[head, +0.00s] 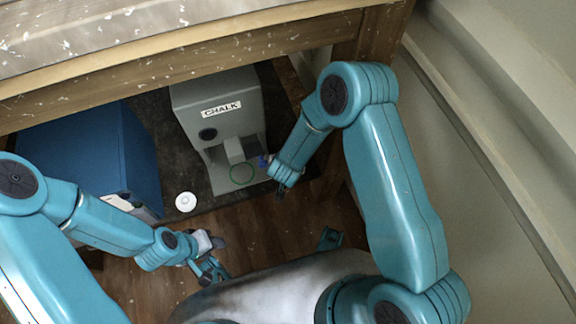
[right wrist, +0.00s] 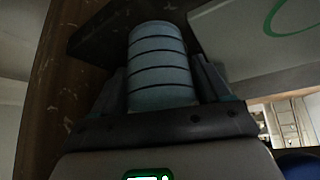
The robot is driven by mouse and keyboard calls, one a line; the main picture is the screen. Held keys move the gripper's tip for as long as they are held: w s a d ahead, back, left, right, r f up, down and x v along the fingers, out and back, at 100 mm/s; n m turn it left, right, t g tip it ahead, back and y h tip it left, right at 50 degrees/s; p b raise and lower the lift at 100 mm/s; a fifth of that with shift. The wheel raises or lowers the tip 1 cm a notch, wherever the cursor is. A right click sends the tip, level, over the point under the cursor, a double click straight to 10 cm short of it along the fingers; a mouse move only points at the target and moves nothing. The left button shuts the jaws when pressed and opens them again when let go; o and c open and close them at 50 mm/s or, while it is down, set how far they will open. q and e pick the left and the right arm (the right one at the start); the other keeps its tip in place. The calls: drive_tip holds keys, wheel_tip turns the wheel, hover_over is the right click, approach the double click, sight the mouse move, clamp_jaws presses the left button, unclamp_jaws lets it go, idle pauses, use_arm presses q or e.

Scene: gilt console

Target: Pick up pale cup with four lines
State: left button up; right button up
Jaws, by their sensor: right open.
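The pale cup (right wrist: 158,62), light blue-grey with several dark lines around it, shows in the right wrist view. It lies between the two fingers of my right gripper, which are open on either side of it. I cannot tell whether a finger touches it. In the head view my right gripper (head: 281,190) is beside the base of the grey machine, and I cannot make out the cup there; my right arm probably hides it. My left gripper (head: 210,262) is low at the left of centre, away from the cup; its jaws are unclear.
A grey machine (head: 215,105) labelled CHALK stands on the dark shelf, with a green ring on its base. A blue box (head: 85,150) stands to its left, and a white disc (head: 186,201) lies between them. A wooden beam and leg (head: 365,40) border the space.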

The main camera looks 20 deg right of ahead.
drive_tip(key=shift+w+f, duration=0.2)
drive_tip(key=shift+f, duration=0.35)
use_arm(q)
drive_tip(key=shift+w+a+f, duration=0.1)
drive_tip(key=shift+w+f, duration=0.2)
drive_tip(key=shift+f, duration=0.15)
use_arm(e)
drive_tip(key=shift+r, duration=0.1)
drive_tip(key=shift+c, duration=0.2)
drive_tip(key=c, duration=0.7)
use_arm(q)
drive_tip(key=shift+s+r, duration=0.1)
drive_tip(key=shift+r, duration=0.05)
use_arm(e)
drive_tip(key=shift+d, duration=0.1)
